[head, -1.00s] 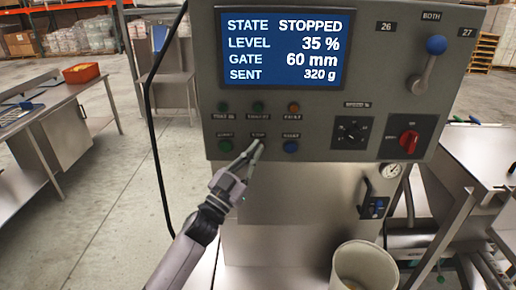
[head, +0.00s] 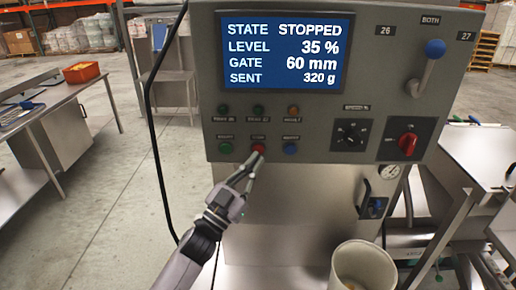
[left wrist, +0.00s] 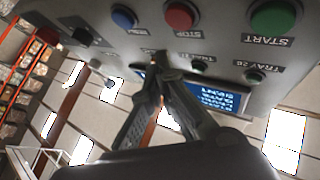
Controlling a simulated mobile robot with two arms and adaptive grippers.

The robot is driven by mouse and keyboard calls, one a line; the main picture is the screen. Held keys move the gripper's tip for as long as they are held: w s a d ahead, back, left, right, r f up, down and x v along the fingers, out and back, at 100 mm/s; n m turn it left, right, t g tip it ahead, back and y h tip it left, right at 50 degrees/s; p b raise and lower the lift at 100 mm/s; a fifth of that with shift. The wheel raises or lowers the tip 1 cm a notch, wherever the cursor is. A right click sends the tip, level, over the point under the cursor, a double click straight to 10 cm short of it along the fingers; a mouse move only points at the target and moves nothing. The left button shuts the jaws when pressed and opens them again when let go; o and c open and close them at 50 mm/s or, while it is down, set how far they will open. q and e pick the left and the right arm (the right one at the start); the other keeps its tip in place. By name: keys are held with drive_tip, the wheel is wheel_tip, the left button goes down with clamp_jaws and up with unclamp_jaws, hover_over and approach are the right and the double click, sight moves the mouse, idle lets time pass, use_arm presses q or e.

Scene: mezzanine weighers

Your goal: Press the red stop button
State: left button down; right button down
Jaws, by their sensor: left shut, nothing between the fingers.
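The red stop button (head: 258,149) sits on the grey control panel (head: 345,105), between a green start button (head: 225,148) and a blue button (head: 290,149). It also shows in the left wrist view (left wrist: 181,15), above its STOP label. My left gripper (head: 251,166) is shut and empty, just below and in front of the red button in the head view. In the left wrist view its fingertips (left wrist: 160,66) meet below the STOP label, and the red button is uncovered. The display (head: 285,53) reads STATE STOPPED. My right gripper is not in view.
The panel also carries a red rotary switch (head: 407,143), a speed knob (head: 351,132) and a blue-knobbed lever (head: 428,65). A pale bucket (head: 362,268) stands below right. A black cable (head: 150,110) hangs left of the panel. Steel tables stand on both sides.

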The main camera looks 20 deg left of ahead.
use_arm(q)
drive_tip(key=shift+s+d, duration=0.2)
drive_tip(key=shift+s, duration=0.4)
drive_tip(key=shift+s+d, duration=0.15)
drive_tip(key=shift+s, duration=0.45)
